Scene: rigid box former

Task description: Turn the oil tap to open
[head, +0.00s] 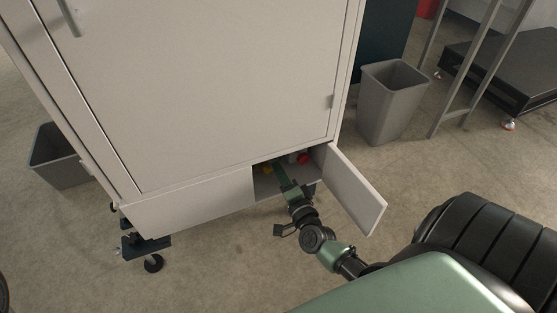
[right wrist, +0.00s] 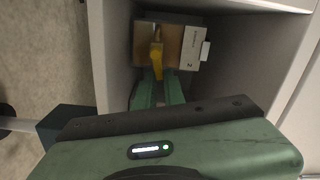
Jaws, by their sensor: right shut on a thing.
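The yellow oil tap handle (right wrist: 157,55) shows in the right wrist view, inside the low compartment of the cabinet. It stands out in front of a brown block with a pale label plate (right wrist: 193,49) beside it that bears a "2". My right gripper (right wrist: 158,82) reaches into the compartment, its green fingers shut on the lower end of the yellow handle. In the head view the right gripper (head: 279,166) is partly hidden inside the opening, with a bit of yellow (head: 267,169) to its left. My left gripper is not in view.
The compartment door (head: 354,188) stands open to the right of my right arm. A red part (head: 303,158) sits inside the compartment at the right. The large cabinet (head: 200,90) rises above. Grey bins (head: 390,105) stand on both sides. Compartment walls are close around the gripper.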

